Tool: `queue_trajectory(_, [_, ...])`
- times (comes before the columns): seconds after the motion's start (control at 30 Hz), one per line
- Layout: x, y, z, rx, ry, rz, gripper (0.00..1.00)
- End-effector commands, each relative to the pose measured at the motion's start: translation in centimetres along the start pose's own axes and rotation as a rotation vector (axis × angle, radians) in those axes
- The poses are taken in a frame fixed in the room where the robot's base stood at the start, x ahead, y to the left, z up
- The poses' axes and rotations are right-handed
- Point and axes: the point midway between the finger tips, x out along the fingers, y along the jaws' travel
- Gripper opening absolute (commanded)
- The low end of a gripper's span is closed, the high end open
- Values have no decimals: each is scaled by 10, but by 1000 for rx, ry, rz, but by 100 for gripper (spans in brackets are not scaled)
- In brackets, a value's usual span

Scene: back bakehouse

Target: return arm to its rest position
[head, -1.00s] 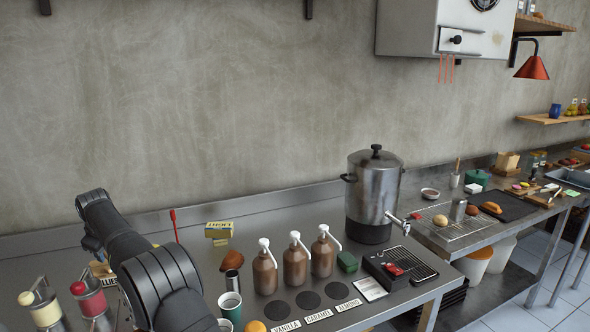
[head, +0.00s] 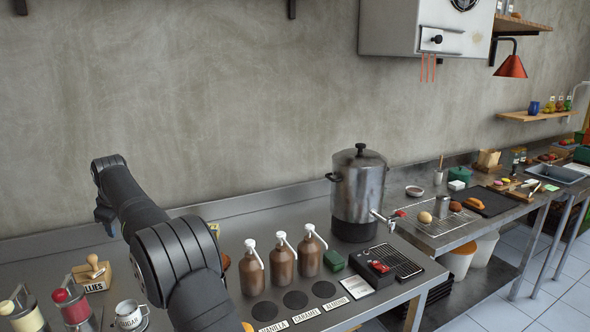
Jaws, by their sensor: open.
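My dark arm (head: 180,255) rises from the bottom of the head view at the left of centre, over the steel bench (head: 225,215). Its far end bends down at the upper left, in front of the wall. My gripper's fingers do not show, so whether they hold anything cannot be seen.
Three brown pump bottles (head: 282,262) stand right of my arm, with a large steel urn (head: 358,195) behind. At left are a stamp box (head: 92,275), a sugar cup (head: 128,314) and a red-topped dispenser (head: 72,307).

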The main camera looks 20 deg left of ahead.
Motion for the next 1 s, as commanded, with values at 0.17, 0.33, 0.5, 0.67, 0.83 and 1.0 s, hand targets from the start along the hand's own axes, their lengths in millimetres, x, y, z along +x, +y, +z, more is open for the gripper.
queue_trajectory(0.17, [-16,15,25,31,-16,11,48])
queue_trajectory(0.33, [-21,21,54,101,-47,38,48])
queue_trajectory(0.5, [-27,26,83,168,-76,65,48])
queue_trajectory(0.67, [-32,27,111,228,-101,90,48])
queue_trajectory(0.83, [-39,27,141,290,-125,117,48])
queue_trajectory(1.0, [-46,24,172,349,-149,144,48])
